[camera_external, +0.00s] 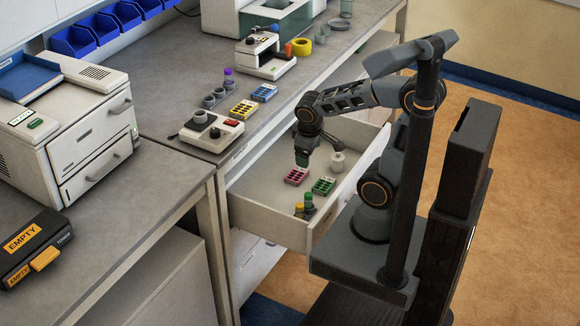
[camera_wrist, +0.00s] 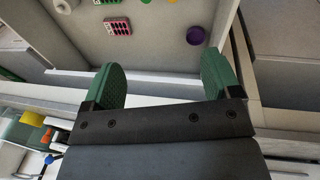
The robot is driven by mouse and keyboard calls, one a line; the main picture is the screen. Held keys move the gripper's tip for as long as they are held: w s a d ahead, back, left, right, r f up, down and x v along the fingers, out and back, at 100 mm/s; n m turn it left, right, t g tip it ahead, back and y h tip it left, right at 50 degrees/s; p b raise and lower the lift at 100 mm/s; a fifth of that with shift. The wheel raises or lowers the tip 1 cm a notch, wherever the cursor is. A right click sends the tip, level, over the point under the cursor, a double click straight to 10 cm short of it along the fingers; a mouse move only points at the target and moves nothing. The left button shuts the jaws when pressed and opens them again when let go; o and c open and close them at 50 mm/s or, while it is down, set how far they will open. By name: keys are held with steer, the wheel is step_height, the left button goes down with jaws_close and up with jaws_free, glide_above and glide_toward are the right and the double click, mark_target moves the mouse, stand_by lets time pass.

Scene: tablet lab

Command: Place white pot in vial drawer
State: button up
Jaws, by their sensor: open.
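A white pot (camera_external: 338,160) stands in the open drawer (camera_external: 250,203), toward its right side in the external view. A white round thing at the top left of the wrist view (camera_wrist: 65,5) may be the same pot, cut by the frame edge. My gripper (camera_external: 303,158) hangs over the drawer, left of the pot and apart from it. Its green fingers are spread, with nothing between them in the wrist view (camera_wrist: 163,82).
The drawer also holds a pink rack (camera_external: 296,176), a green rack (camera_external: 323,186) and capped vials (camera_external: 306,205). The workbench (camera_external: 185,85) carries instruments and small racks beside the drawer.

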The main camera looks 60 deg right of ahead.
steer(key=a+r, duration=0.1)
steer(key=a+t+y, duration=0.1)
steer(key=a+r+m+y, duration=0.1)
steer(key=a, duration=0.1)
steer(key=shift+s+r+t, duration=0.2)
steer(key=shift+r+t, duration=0.15)
steer(key=shift+t, duration=0.05)
step_height(320, 180, up, 9)
steer(key=p, duration=0.7)
step_height(320, 180, down, 23)
steer(key=b, duration=2.1)
steer(key=shift+d, duration=0.25)
